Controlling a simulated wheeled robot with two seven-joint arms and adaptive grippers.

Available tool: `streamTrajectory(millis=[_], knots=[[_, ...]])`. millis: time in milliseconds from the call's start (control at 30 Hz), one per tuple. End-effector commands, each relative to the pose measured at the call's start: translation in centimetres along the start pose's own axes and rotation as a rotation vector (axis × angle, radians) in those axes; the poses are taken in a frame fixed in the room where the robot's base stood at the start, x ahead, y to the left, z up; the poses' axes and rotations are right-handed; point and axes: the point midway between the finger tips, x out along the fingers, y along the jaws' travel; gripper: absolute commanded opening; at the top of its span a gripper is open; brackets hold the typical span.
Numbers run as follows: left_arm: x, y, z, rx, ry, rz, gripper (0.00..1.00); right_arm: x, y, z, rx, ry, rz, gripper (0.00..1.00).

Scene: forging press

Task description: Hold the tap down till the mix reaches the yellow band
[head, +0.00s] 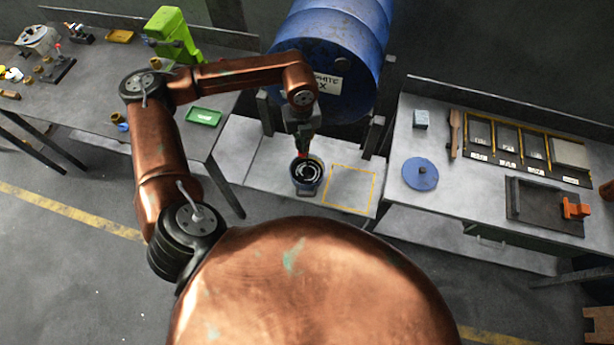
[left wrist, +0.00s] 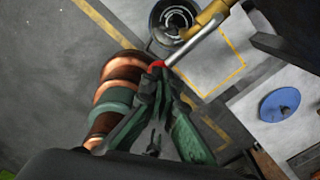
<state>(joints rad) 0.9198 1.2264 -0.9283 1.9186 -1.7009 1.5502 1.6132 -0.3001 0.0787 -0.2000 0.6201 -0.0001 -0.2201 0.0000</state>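A blue drum (head: 331,42) lies on its side at the back, with a white label partly hidden by my left arm. Its brass tap (left wrist: 207,17) shows in the left wrist view, with a silver lever (left wrist: 196,46) ending in a red knob (left wrist: 157,64). My left gripper (head: 303,146) is at the lever; in the wrist view its green fingers (left wrist: 158,80) come together at the knob, apparently touching it. A dark bucket (head: 307,187) stands below the tap, also in the wrist view (left wrist: 158,37). A pale ring shows inside; the mix level and yellow band cannot be made out. My right gripper is out of view.
A yellow-outlined square (head: 350,186) on the bench right of the bucket is empty. The right table holds a blue disc (head: 419,174) and a dark tray (head: 530,205). The left bench holds a green machine (head: 171,33) and a green tray (head: 204,117).

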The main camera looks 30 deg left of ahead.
Motion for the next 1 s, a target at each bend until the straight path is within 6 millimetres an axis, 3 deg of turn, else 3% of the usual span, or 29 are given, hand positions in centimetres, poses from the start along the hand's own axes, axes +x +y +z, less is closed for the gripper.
streamTrajectory(millis=[567, 1000], knots=[[-0.2, 0.0, 0.0, 0.0, 0.0, 0.0, 0.0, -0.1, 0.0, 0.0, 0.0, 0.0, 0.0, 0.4], [-4.8, 0.0, 0.0, 0.0, -0.001, 0.0, 0.0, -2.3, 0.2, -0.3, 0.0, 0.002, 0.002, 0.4]])
